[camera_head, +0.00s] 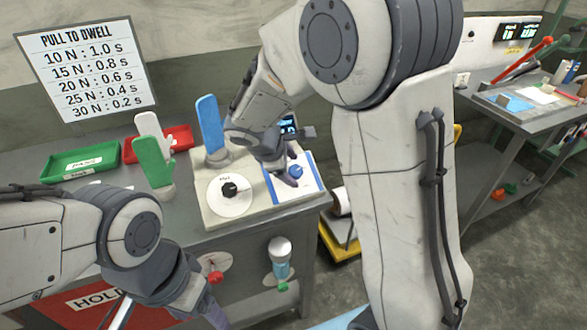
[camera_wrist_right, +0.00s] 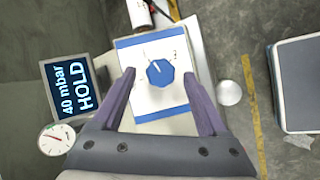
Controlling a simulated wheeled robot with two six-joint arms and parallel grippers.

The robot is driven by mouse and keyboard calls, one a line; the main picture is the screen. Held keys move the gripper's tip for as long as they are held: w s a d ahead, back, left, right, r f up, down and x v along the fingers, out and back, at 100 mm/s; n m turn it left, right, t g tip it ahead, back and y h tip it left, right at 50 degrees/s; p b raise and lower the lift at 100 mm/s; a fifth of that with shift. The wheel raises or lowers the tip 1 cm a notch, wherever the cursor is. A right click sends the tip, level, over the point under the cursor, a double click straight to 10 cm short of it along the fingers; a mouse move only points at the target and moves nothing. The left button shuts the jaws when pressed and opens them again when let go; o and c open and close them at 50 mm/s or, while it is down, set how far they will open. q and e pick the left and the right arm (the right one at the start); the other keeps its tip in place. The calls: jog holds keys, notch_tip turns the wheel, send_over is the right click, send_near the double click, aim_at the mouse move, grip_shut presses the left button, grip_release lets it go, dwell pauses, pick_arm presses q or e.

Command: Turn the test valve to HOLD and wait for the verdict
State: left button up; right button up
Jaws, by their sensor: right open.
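The blue knob (camera_head: 296,171) sits on a white plate with blue edges, on the right of the pale test bench (camera_head: 250,216). In the right wrist view the knob (camera_wrist_right: 160,73) has a white pointer mark toward the picture's upper left; the plate's small labels are unreadable. My right gripper (camera_wrist_right: 159,76) is open, its fingers on either side of the knob with gaps visible. It also shows over the plate in the head view (camera_head: 287,168). A display (camera_wrist_right: 76,88) reads "40 mbar HOLD". My left gripper (camera_head: 205,308) is low at the front, its fingertips cut off.
A round gauge (camera_wrist_right: 57,139) is beside the display.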

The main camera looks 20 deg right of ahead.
jog(key=v, duration=0.9)
jog(key=shift+a, duration=0.1)
jog(key=s+a+f+m+g+y, duration=0.1)
jog(key=s+a+f+m+y, duration=0.1)
jog(key=s, duration=0.6)
jog(key=s+a+f+m+g+y, duration=0.1)
jog(key=s+a+f+m+y, duration=0.1)
jog(key=s+a, duration=0.3)
jog(key=s+a+f+m+g+y, duration=0.1)
jog(key=s+a+f+m+y, duration=0.1)
jog(key=s, duration=0.9)
jog(key=shift+s+a+g+y, duration=0.3)
jog(key=shift+a+g, duration=0.1)
jog(key=shift+a, duration=0.4)
